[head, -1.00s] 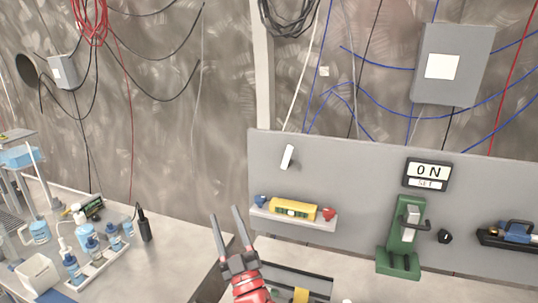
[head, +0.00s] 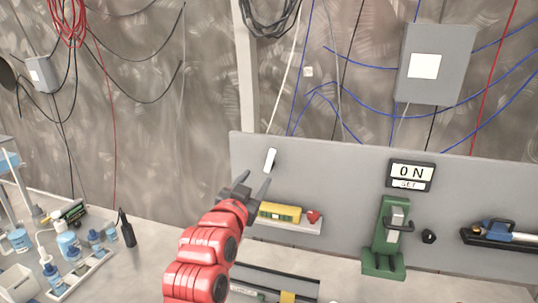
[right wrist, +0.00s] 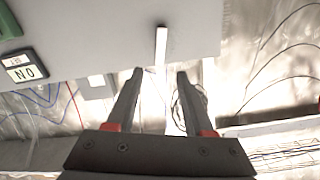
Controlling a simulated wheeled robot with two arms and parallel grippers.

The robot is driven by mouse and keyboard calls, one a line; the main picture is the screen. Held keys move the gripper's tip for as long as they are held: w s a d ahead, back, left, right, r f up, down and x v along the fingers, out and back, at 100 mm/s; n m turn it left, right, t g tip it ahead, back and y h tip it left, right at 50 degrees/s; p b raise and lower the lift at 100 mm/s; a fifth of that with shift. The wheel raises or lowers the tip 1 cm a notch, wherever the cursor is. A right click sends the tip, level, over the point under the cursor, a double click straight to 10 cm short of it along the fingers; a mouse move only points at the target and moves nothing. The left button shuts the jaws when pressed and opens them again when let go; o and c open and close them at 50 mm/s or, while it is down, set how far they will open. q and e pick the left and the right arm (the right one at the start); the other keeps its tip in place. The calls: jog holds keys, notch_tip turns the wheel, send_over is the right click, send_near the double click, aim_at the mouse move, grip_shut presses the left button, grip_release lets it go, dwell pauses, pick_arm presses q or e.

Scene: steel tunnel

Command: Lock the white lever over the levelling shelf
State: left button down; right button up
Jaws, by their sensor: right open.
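The white lever (head: 269,160) is on the grey panel, above the levelling shelf (head: 290,226), and stands nearly upright with a slight tilt. It also shows in the right wrist view (right wrist: 161,48), just beyond the fingertips and roughly between them. My right gripper (head: 256,182) is open and empty, a little below the lever in the head view; its two fingers also show in the right wrist view (right wrist: 160,72). The shelf holds a yellow level (head: 280,212) and a red knob (head: 313,217); my arm hides the shelf's left end. My left gripper is not in view.
On the panel (head: 345,170) are an ON/SET display (head: 411,175), a green holder (head: 385,240), a black knob (head: 429,236) and a blue tool (head: 510,235) on a black rest. Bottles (head: 66,242) stand on the left bench. Cables hang on the wall behind.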

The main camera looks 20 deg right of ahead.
aim_at(270, 159)
jog(key=p+x, duration=0.4)
jog(key=x, duration=0.9)
jog(key=shift+d, duration=0.1)
grip_shut()
